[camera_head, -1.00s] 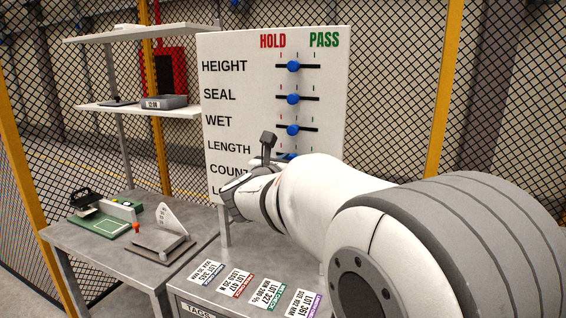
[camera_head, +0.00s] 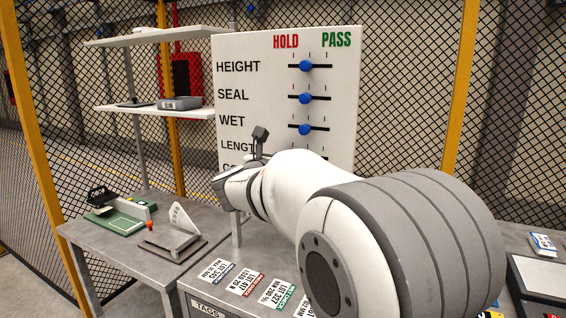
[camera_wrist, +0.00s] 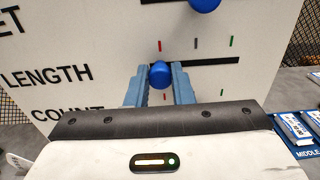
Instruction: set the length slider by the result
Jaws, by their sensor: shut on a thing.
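The white board (camera_head: 240,85) stands upright with HOLD in red at left and PASS in green at right. My gripper (camera_wrist: 160,78) is shut on the blue LENGTH knob (camera_wrist: 159,73), one finger on each side. In the wrist view the knob sits at the left part of its black slot (camera_wrist: 225,62), below the red tick (camera_wrist: 160,44). The grey and green ticks are to its right. In the head view my arm hides the LENGTH knob. The HEIGHT knob (camera_head: 305,66), SEAL knob (camera_head: 305,98) and WET knob (camera_head: 304,129) sit near the middle of their slots.
Several lot tags (camera_head: 250,285) lie on the bench in front of the board. A side table (camera_head: 95,232) at left holds a green device (camera_head: 115,220) and a grey plate fixture (camera_head: 172,243). Shelves (camera_head: 150,108) stand behind. Blue-and-white boxes (camera_wrist: 292,128) lie right of the board.

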